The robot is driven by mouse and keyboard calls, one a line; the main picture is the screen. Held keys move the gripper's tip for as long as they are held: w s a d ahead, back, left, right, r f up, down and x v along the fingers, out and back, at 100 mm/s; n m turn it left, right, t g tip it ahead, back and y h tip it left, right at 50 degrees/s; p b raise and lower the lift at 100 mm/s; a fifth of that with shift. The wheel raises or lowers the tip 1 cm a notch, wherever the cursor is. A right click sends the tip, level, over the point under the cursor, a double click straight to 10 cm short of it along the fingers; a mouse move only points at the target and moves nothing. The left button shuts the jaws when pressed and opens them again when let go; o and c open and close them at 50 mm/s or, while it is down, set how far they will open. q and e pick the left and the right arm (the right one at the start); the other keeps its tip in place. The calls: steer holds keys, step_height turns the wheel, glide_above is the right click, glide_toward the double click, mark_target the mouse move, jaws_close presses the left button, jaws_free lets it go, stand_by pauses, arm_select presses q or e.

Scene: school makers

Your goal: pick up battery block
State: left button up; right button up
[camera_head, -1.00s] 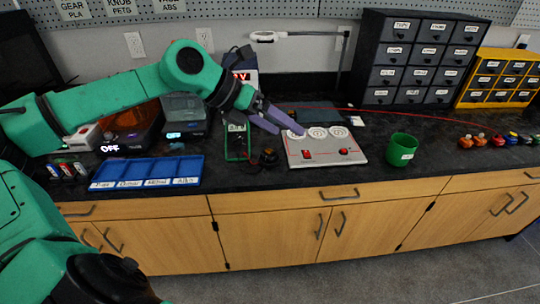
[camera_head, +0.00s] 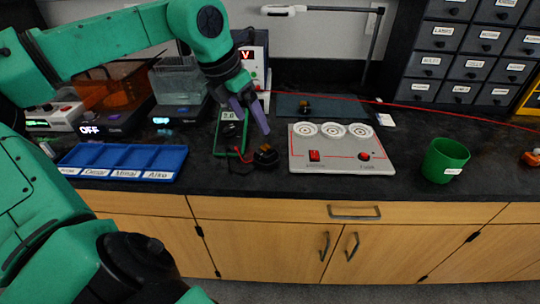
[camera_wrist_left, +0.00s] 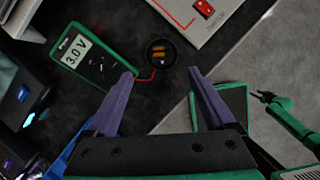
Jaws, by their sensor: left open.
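A round black holder (camera_head: 266,157) stands on the dark counter with small copper-coloured parts on top. In the left wrist view (camera_wrist_left: 160,52) a red lead joins it to the green multimeter (camera_wrist_left: 88,58), which reads 3.0 V. The copper-coloured piece in it may be the battery block; I cannot tell for sure. My left gripper (camera_head: 255,122) is above and just behind the holder, pointing down. Its purple fingers (camera_wrist_left: 160,74) are apart with nothing between them, and the holder shows beyond the tips. My right gripper is not identifiable.
A grey panel (camera_head: 300,163) with white rings and red switches is right of the holder. A blue labelled tray (camera_head: 160,165) lies left, a green cup (camera_head: 441,163) right. A small block stands on a dark mat (camera_head: 334,107) behind. The counter's front edge is close.

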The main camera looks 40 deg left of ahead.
mark_target(265, 148)
arm_select(q)
steer(key=x, duration=1.1)
steer(key=shift+s+d, duration=0.1)
steer(key=shift+r, duration=0.1)
jaws_close()
